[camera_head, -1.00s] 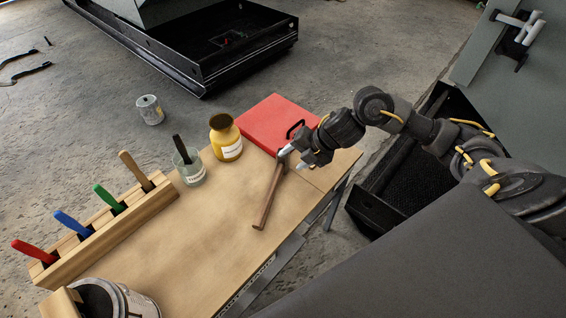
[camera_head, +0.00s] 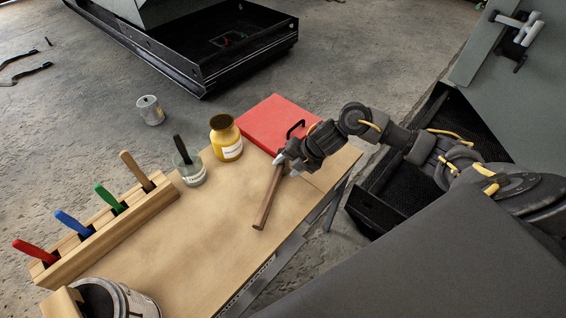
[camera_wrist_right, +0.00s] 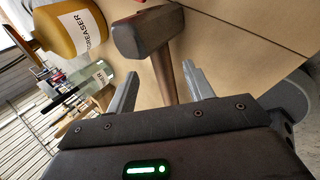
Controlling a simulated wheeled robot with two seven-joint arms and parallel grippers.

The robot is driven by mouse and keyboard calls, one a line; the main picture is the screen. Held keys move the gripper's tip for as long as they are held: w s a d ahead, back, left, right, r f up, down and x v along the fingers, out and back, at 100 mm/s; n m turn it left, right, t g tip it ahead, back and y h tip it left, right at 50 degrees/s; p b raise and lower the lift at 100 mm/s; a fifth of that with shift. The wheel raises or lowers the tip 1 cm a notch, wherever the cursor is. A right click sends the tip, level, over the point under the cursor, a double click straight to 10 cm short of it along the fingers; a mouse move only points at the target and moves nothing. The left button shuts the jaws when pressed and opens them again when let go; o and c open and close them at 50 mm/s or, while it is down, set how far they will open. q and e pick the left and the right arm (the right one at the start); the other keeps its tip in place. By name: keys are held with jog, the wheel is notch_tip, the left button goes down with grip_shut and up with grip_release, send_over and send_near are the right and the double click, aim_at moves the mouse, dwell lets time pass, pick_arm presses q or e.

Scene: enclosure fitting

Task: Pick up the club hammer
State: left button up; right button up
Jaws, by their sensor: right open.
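The club hammer has a wooden handle (camera_head: 268,199) lying on the bench top near its right edge. In the head view its head is hidden behind my right gripper (camera_head: 286,165). In the right wrist view the grey hammer head (camera_wrist_right: 147,33) and part of the handle (camera_wrist_right: 166,76) show. My right gripper (camera_wrist_right: 163,92) is open, its two fingers apart on either side of the handle's line, close to the hammer. I cannot tell whether the fingers touch it. My left gripper is not in view.
A red case (camera_head: 268,122) lies at the back of the bench (camera_head: 205,245). A yellow degreaser bottle (camera_head: 226,139) and a glass jar (camera_head: 190,170) stand left of it. A wooden rack (camera_head: 112,232) with several coloured handles lines the left edge. A paint can (camera_head: 112,298) is in front.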

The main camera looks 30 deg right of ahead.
aim_at(281, 170)
jog(key=shift+x, duration=1.9)
jog(key=shift+s, duration=0.1)
grip_shut()
jog(key=shift+r, duration=0.1)
